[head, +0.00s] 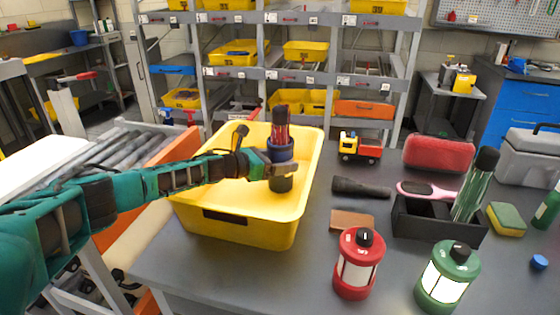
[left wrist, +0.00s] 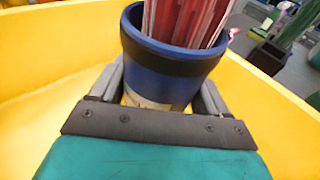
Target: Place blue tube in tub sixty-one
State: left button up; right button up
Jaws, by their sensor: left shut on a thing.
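The blue tube (head: 281,150) is a dark blue cup with red sticks standing in it. It is upright over the inside of a yellow tub (head: 235,228) on the grey table. My left gripper (head: 282,170) reaches in from the left and is shut on the tube. In the left wrist view the blue tube (left wrist: 165,82) sits between the two fingers, with yellow tub walls around it. I cannot tell whether its base touches the tub floor. No readable number shows on the tub's dark front label. My right gripper is not in view.
Right of the tub are a toy truck (head: 360,146), a dark flashlight (head: 361,188), a brown block (head: 352,221), a red lantern (head: 356,265) and a green lantern (head: 447,277). A black box (head: 437,222) holds a tube of green sticks (head: 473,195). A roller conveyor (head: 100,160) lies left.

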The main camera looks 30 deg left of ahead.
pick_arm(q)
jog(key=shift+f+b, duration=0.2)
jog(key=shift+b, duration=0.1)
jog(key=o, duration=1.1)
jog(key=shift+r, duration=0.15)
jog(key=shift+r+p, duration=0.3)
jog(key=shift+p, duration=0.2)
jog(key=p+v, duration=0.1)
jog(key=v, duration=0.6)
jog(key=shift+s+a+f, duration=0.1)
jog(key=shift+s, duration=0.1)
